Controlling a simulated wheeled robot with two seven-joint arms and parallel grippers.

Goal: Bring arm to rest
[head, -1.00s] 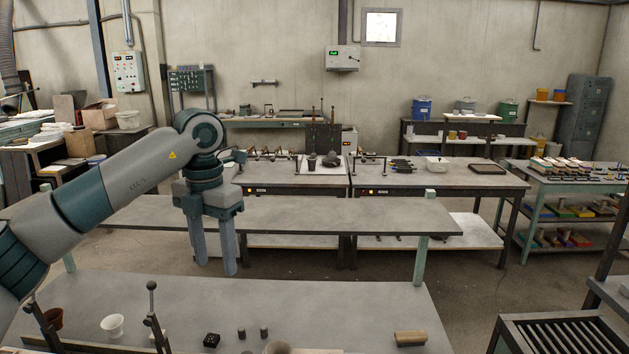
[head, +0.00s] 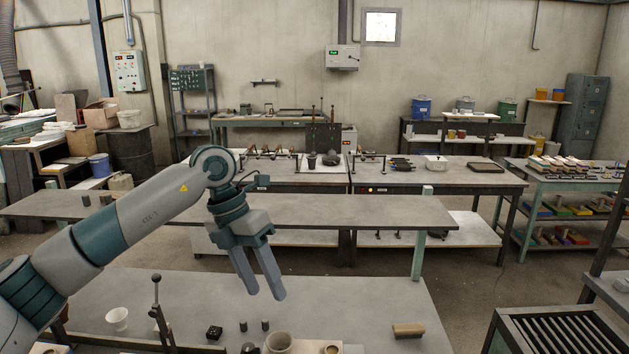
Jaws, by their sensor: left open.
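My left arm (head: 120,225) comes in from the left in the head view. Its gripper (head: 263,296) hangs over the back part of the near table (head: 350,300), tilted with its fingers pointing down and to the right. The fingers are apart with nothing between them. The gripper appears to be above the tabletop and clear of the objects on it. My right gripper is not in view.
The tabletop's right part is mostly clear. A slatted rack (head: 555,335) stands at right.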

